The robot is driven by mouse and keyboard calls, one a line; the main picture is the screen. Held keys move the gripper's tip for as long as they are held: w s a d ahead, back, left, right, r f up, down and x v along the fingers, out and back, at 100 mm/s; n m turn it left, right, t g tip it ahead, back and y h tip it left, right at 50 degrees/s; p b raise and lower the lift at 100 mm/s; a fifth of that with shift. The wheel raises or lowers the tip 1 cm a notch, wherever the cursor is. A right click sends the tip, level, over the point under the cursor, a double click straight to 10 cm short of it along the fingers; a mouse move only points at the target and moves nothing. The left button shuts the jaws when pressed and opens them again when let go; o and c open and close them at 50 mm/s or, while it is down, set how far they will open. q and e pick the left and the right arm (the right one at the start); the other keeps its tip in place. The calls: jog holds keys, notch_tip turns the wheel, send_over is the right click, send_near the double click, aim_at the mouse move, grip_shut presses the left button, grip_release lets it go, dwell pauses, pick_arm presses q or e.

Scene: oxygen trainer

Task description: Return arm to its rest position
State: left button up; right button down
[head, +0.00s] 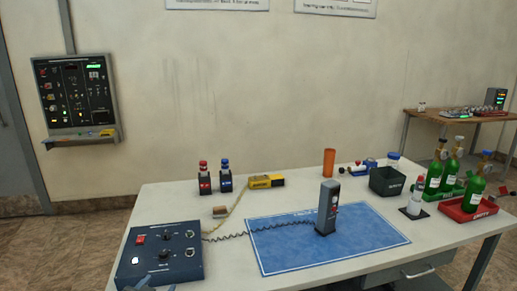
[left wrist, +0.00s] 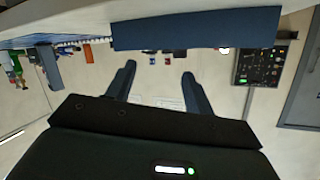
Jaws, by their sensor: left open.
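My left gripper (left wrist: 158,70) shows in the left wrist view with its two dark blue fingers spread apart and nothing between them. In the head view only its tips (head: 148,287) peek in at the bottom edge, just in front of the blue control box (head: 160,254). The box also shows in the left wrist view (left wrist: 195,28), where the picture is upside down. I cannot tell the exact gap between fingers and box. Most of the left arm is out of the head view. My right gripper is in neither view.
A grey handheld unit (head: 327,207) stands on the blue mat (head: 285,252), with a coiled cord towards the box. Behind are red and blue bottles (head: 214,177), a yellow device (head: 266,181) and an orange cup (head: 329,162). Green bottles (head: 433,170) stand in trays at right.

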pick_arm(q)
jog(key=s+d+f+g+h, duration=0.1)
jog(key=s+d+f, duration=0.2)
jog(key=s, duration=0.5)
jog(key=s+d+f+g, duration=0.1)
jog(key=s+d+f, duration=0.2)
jog(key=s, duration=0.6)
jog(key=s+d+f+g+h, duration=0.1)
jog(key=s+d+f+g, duration=0.1)
jog(key=s+d, duration=0.3)
jog(key=s+f, duration=0.1)
jog(key=s, duration=0.3)
jog(key=shift+s+n+h, duration=0.25)
jog(key=shift+n+h, duration=0.05)
jog(key=shift+n, duration=0.1)
jog(key=shift+d, duration=0.1)
